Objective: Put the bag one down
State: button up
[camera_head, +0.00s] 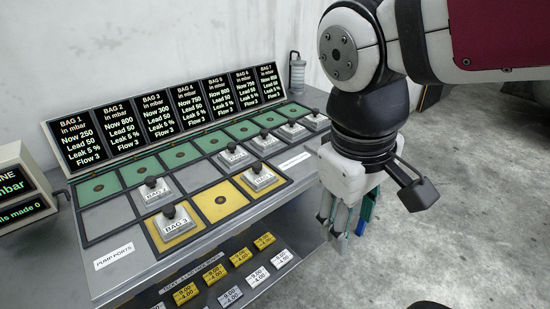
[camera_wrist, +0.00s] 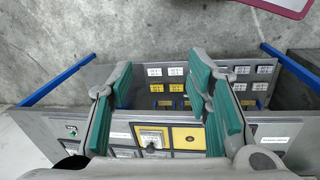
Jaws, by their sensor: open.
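My gripper (camera_head: 345,222) hangs empty and open in front of the right part of the bench, off its front edge. In the wrist view its green-padded fingers (camera_wrist: 160,88) stand wide apart with nothing between them. Several small grey blocks with black knobs sit on the bench grid. One marked BAG 3 (camera_head: 174,222) is on the left yellow square, and another block (camera_head: 258,177) is on the right yellow square. A further block (camera_head: 153,190) is on a grey square. I cannot tell which block is bag one. The BAG 1 display (camera_head: 75,133) reads Now 250.
The middle yellow square (camera_head: 221,200) holds no block. Several blocks stand in the right columns, such as one (camera_head: 235,154). A row of tilted displays (camera_head: 185,107) lines the back. Yellow and white labelled pieces (camera_head: 240,257) lie on a lower shelf. Open floor (camera_head: 460,210) lies right.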

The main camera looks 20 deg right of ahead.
jog(key=s+a+m+t+y, duration=0.1)
jog(key=s+a+m+y, duration=0.1)
jog(key=s, duration=0.1)
jog(key=shift+a+r+t, duration=0.2)
jog(key=shift+a+t, duration=0.1)
jog(key=shift+t, duration=0.1)
dwell(0.4)
notch_tip(320, 180, up, 10)
jog(key=t+p, duration=0.2)
jog(key=p, duration=0.6)
jog(key=shift+d, duration=0.15)
jog(key=shift+f, duration=0.1)
